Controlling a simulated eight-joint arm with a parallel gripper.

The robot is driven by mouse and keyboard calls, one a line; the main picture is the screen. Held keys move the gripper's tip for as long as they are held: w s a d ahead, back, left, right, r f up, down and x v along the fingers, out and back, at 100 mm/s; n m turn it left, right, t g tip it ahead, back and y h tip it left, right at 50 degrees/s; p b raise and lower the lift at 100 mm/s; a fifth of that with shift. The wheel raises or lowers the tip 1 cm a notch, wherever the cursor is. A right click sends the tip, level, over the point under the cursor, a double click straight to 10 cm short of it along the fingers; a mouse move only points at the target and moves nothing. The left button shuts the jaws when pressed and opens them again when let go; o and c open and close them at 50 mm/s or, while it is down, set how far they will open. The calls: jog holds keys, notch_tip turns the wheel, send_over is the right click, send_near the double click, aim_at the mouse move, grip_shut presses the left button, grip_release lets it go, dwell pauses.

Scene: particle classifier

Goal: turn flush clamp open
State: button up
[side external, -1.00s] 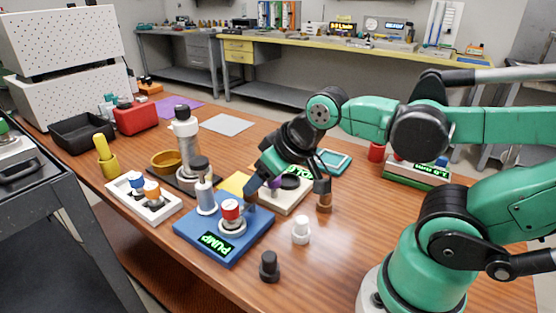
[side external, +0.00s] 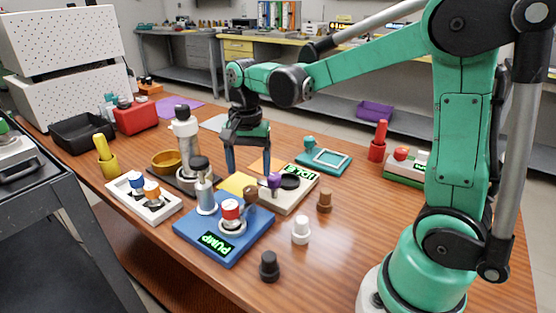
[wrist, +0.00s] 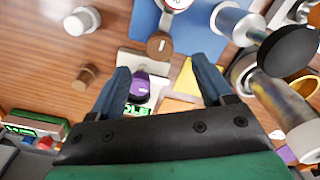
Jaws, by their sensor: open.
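A purple knob (side external: 274,181), which I take for the flush clamp, stands on a beige base (side external: 295,199) with a green-lettered label I cannot read with certainty. In the wrist view the purple knob (wrist: 151,87) appears between my two blue fingers. My gripper (side external: 248,172) points down, open and empty, behind and above the base. It also shows in the wrist view (wrist: 160,66), fingers wide apart. I see no contact with the knob. A brown round handle (side external: 250,193) is at the edge of the blue PUMP base (side external: 205,245); it also shows in the wrist view (wrist: 160,45).
A red-capped part (side external: 230,209) and a grey cylinder (side external: 205,192) stand on the PUMP base. A tall metal column (side external: 187,150) stands to its left. Loose brown (side external: 325,201), white (side external: 300,231) and black (side external: 269,267) pegs stand nearby.

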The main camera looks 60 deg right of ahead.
aim_at(250, 188)
jog(key=shift+f, duration=2.7)
grip_shut()
